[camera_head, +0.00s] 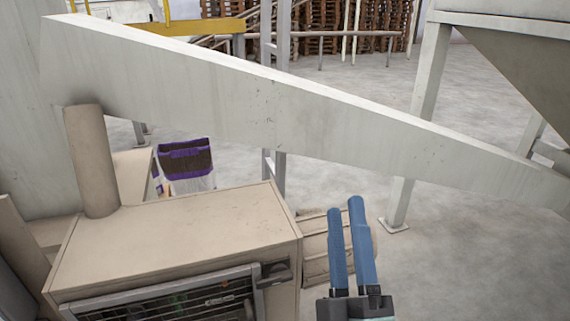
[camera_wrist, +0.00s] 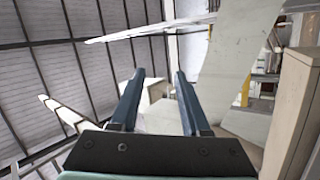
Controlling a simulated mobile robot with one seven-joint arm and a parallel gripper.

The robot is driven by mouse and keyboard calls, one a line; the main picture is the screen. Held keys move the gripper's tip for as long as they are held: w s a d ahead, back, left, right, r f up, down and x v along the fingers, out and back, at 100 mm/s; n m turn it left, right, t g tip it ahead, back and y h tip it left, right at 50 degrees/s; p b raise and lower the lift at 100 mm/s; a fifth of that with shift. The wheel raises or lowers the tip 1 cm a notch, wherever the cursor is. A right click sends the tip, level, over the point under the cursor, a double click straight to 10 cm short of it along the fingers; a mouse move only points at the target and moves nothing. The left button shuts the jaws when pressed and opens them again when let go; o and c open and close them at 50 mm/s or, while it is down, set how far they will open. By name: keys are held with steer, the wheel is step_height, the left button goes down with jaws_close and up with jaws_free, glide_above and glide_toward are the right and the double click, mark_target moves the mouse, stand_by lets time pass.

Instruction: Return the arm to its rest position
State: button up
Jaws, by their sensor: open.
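My gripper (camera_head: 348,208) shows at the lower middle of the head view, with two blue fingers pointing up and away. The fingers are apart with nothing between them. It is just right of a beige machine cabinet (camera_head: 190,235), in front of a ribbed beige part (camera_head: 314,245) that it partly hides. In the wrist view my gripper (camera_wrist: 159,76) is also open and empty, with the sloping roof and pale machine parts beyond it.
A long sloping grey beam (camera_head: 270,110) crosses above the cabinet. A hopper on legs (camera_head: 420,120) stands at the right. A purple and dark bag-like item (camera_head: 186,160) is behind the cabinet. Grey floor (camera_head: 480,250) is clear at the lower right.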

step_height(320, 180, up, 13)
steer(key=s+d+m+t+h, duration=0.1)
steer(key=s+m+t+h, duration=0.1)
steer(key=m+h, duration=0.65)
steer(key=s+a+r+m+y+b, duration=0.2)
steer(key=s+a+r+m+y, duration=0.3)
steer(key=r, duration=0.7)
steer(key=a+y, duration=0.2)
steer(key=a, duration=0.1)
steer(key=shift+s+a+r+t+y, duration=0.15)
steer(key=shift+a+r+t+y, duration=0.05)
steer(key=shift+a+t+y, duration=0.2)
